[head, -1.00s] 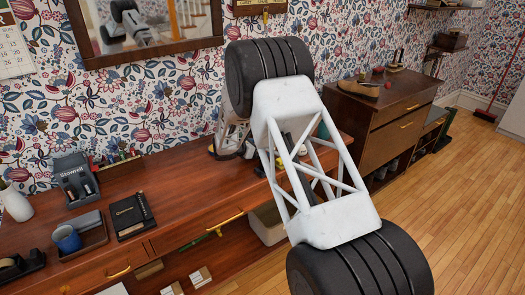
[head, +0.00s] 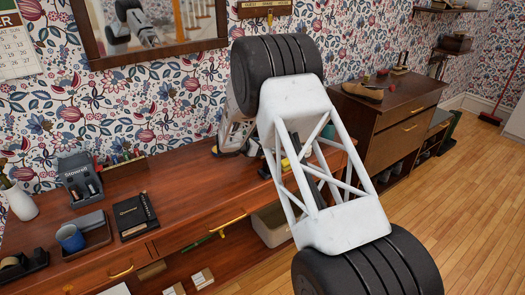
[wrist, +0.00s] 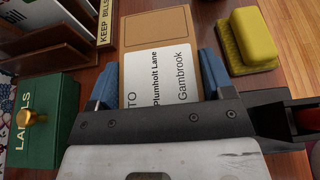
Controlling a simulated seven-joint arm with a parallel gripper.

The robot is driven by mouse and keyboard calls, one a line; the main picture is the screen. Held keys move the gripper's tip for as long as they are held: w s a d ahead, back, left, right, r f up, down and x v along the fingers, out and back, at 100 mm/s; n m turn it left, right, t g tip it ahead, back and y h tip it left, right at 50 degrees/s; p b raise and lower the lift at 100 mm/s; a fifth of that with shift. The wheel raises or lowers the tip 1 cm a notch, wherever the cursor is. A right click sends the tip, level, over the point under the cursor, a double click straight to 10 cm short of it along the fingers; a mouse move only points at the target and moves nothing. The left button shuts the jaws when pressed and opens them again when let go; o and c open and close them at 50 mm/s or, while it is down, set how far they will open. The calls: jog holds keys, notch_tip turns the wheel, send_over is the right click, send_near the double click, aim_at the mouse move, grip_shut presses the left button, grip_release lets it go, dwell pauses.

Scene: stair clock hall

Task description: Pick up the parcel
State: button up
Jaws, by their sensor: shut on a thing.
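The parcel (wrist: 159,27) is a flat brown box with a white address label reading "TO Plumholt Lane Gambrook". In the wrist view it lies between the two blue finger pads of my gripper (wrist: 158,68), which is shut on it. The gripper's dark palm hides the parcel's near end. I cannot tell whether the parcel touches the wooden top below.
A green "LABELS" box (wrist: 42,122) with a brass knob stands left of the gripper. A yellow sponge-like block (wrist: 253,40) lies to the right. A dark rack (wrist: 50,35) marked "KEEP BILLS" is at upper left.

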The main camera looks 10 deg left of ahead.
notch_tip(320, 180, up, 8)
dwell(0.5)
dwell(0.5)
